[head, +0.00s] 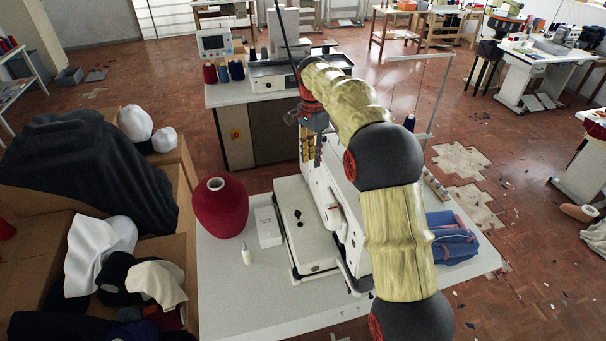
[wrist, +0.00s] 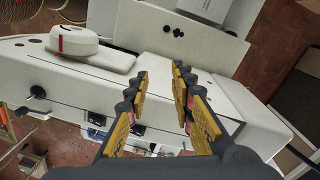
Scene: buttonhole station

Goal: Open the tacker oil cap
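The tacker is the white sewing machine (head: 332,215) on the near table, partly hidden behind my arm in the head view. Its long white body (wrist: 215,103) crosses the wrist view, with a raised round-ended white part (wrist: 75,41) bearing a red mark at the left. I cannot tell for certain which part is the oil cap. My gripper (head: 311,150) hangs fingers down above the far end of the machine. In the wrist view my gripper (wrist: 161,80) has its two yellow-and-black fingers apart, with nothing between them. The fingertips appear above the machine body; contact cannot be told.
A red thread cone (head: 220,208), a white box (head: 268,227) and a small bottle (head: 246,254) stand left of the machine. Folded blue cloth (head: 452,238) lies to the right. A thread stand (head: 436,95) rises behind. Cardboard boxes (head: 182,200) with fabric border the left.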

